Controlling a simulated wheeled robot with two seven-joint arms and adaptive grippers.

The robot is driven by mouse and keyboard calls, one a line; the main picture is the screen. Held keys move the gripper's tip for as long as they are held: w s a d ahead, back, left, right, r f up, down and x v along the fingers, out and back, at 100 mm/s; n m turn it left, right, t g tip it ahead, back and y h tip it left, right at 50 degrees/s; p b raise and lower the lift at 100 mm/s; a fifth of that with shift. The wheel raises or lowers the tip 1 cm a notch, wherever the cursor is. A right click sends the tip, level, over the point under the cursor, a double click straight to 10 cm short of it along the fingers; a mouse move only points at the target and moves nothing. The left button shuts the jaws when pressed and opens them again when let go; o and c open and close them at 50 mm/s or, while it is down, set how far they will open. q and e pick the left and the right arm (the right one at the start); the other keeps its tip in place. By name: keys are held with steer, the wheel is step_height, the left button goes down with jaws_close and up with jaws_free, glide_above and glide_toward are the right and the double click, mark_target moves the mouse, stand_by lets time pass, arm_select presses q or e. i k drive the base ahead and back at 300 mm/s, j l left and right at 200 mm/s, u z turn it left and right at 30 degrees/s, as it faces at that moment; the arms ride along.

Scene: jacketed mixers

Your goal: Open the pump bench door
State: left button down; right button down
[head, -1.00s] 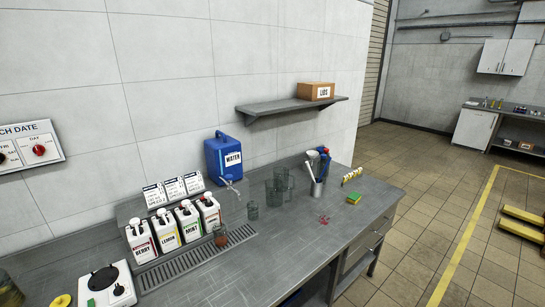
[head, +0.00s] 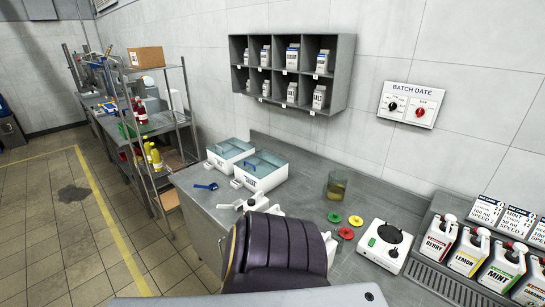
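I cannot make out a pump bench door in the current head view. A long grey metal bench (head: 300,195) runs along the wall. Its left end shows a plain metal side below the top, and its front is mostly hidden by my arm. A white gripper (head: 232,206), which seems to be my left one, is over the left part of the bench top, in front of the two white bins. Its fingers are small and partly hidden, so I cannot tell if they are open. A dark ribbed arm part blocks the view behind it. My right gripper is not in view.
A wall rack (head: 345,90) hangs above. A wire shelf unit (head: 153,123) stands left.

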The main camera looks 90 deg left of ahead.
mark_target(209, 240)
steer(key=u, duration=3.6)
